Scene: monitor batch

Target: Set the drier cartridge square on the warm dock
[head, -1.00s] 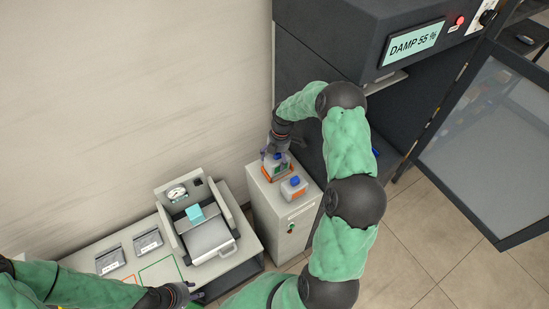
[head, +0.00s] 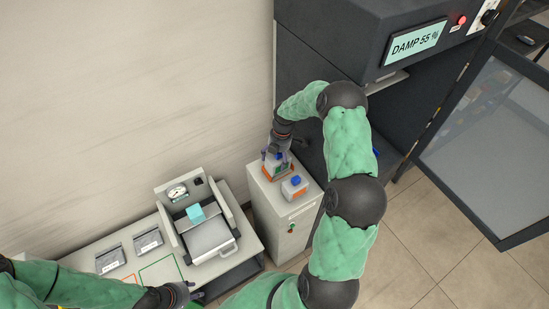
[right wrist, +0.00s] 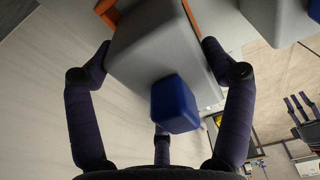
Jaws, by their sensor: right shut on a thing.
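The drier cartridge, a grey block with a blue knob (right wrist: 150,50), fills the middle of the right wrist view. My right gripper (head: 274,157) is shut on it, with fingers on both sides of the grey body (right wrist: 158,75). In the head view the cartridge (head: 279,169) is over the top of the pale cabinet, partly hidden by the fingers. Orange edging (right wrist: 191,18) shows beside it; I cannot tell whether it is seated square. My left gripper (head: 192,291) is at the lower left, too small to read.
A bench with a lidded device (head: 210,240) and two grey boxes (head: 111,261) is to the left. A dark cabinet with a "DAMP 55 %" display (head: 415,43) and open door is right.

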